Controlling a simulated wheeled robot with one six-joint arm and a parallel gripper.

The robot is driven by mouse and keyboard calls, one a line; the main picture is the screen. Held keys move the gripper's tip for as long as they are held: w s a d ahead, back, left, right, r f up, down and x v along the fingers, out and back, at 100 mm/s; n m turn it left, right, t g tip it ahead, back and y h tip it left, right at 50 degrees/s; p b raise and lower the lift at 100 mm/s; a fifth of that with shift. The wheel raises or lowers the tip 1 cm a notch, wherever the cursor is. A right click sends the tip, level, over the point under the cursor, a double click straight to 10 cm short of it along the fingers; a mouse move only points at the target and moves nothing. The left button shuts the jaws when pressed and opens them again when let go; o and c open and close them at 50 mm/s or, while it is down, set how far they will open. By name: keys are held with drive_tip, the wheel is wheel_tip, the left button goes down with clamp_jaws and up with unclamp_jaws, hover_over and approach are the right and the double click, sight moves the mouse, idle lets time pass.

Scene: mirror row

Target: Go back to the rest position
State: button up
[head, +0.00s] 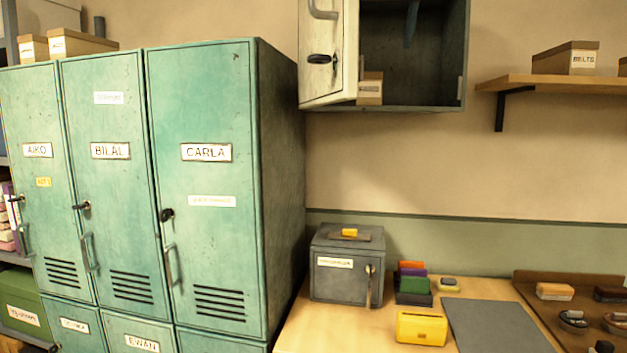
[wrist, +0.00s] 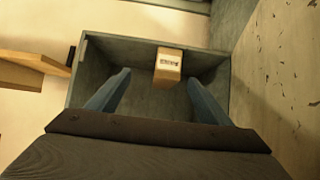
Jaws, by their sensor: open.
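My gripper (wrist: 158,77) shows in the wrist view with its two blue-grey fingers spread wide apart. It holds nothing. It faces the open grey-green wall cabinet (wrist: 100,52), whose inside fills the middle of that view. A small cardboard box (wrist: 168,67) with a white label appears between the fingertips, seemingly beyond them. In the head view the wall cabinet (head: 464,50) hangs at the top, its pale door (head: 322,60) swung open to the left. The box (head: 370,88) stands at its lower left. A thin blue-grey piece (head: 411,22) shows at the cabinet's top; I cannot tell what it is.
A grey metal box (head: 340,265), a yellow box (head: 421,328) and a grey mat (head: 495,328) are on the wooden bench (head: 315,330). A wall shelf (head: 545,83) juts out at right.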

wheel_tip(320, 180, down, 36)
drive_tip(key=s+d+f+n+g+y+b, duration=0.1)
drive_tip(key=s+d+n+g+b, duration=0.1)
drive_tip(key=g, duration=0.3)
drive_tip(key=s+d+f+g, duration=0.1)
drive_tip(key=s+f+g, duration=0.1)
drive_tip(key=s+f, duration=1)
drive_tip(key=s+d+f+g+y+b, duration=0.1)
drive_tip(key=s+d+f+g, duration=0.1)
drive_tip(key=s+f, duration=1)
wheel_tip(320, 180, down, 5)
drive_tip(key=shift+s, duration=0.25)
